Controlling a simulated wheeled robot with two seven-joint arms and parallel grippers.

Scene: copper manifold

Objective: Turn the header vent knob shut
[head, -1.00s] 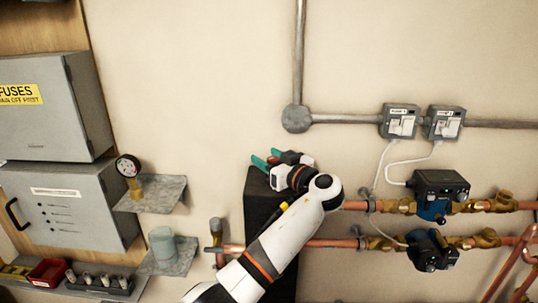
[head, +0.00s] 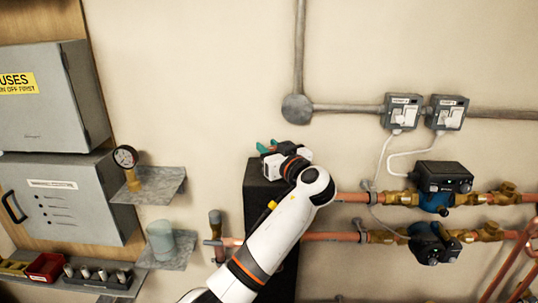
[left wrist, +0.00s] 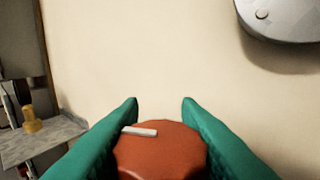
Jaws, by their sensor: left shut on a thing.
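My left gripper (head: 272,147) is above the top of the tall black header (head: 262,182) in the head view. In the left wrist view its green fingers (left wrist: 160,105) stand on both sides of a round red knob (left wrist: 165,150), and the gripper is shut on it. A short white mark (left wrist: 139,131) lies on the knob's top, toward the left finger. The knob's lower part is cut off in the wrist view, and the knob is hidden in the head view. My right gripper is not in view.
A gauge (head: 126,157) and a pale cup (head: 161,238) stand on small wall shelves left of the header. Copper pipes with two pumps (head: 443,187) (head: 433,243) run to the right.

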